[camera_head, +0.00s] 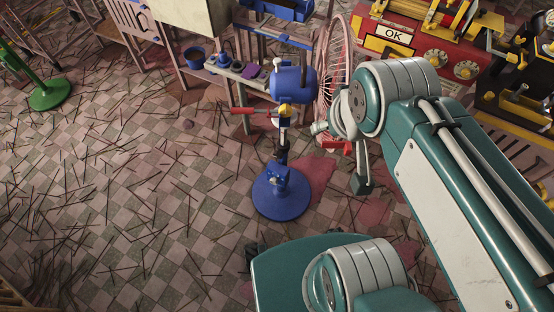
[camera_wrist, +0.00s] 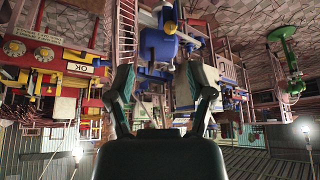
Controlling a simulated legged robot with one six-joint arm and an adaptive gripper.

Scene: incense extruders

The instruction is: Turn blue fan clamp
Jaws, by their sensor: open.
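The blue fan (camera_head: 290,82) stands on a round blue base (camera_head: 282,196), its wire cage (camera_head: 338,68) facing right. On its pole below the motor is a clamp with a red handle (camera_head: 251,111) pointing left and a yellow knob (camera_head: 286,110). In the wrist view, which looks upside down, the fan's blue body (camera_wrist: 155,46) is beyond the fingers, near the top centre. My gripper (camera_wrist: 165,88) is open and empty, its two fingers wide apart. In the head view it is to the right of the pole, partly hidden by my wrist; I cannot tell its exact gap from the clamp.
A red machine with an OK sign (camera_head: 397,35) stands behind my arm at the right. A bench with small pots (camera_head: 238,70) and a blue bucket (camera_head: 195,57) are behind the fan. A green stand (camera_head: 50,94) is far left. Thin sticks litter the open tiled floor.

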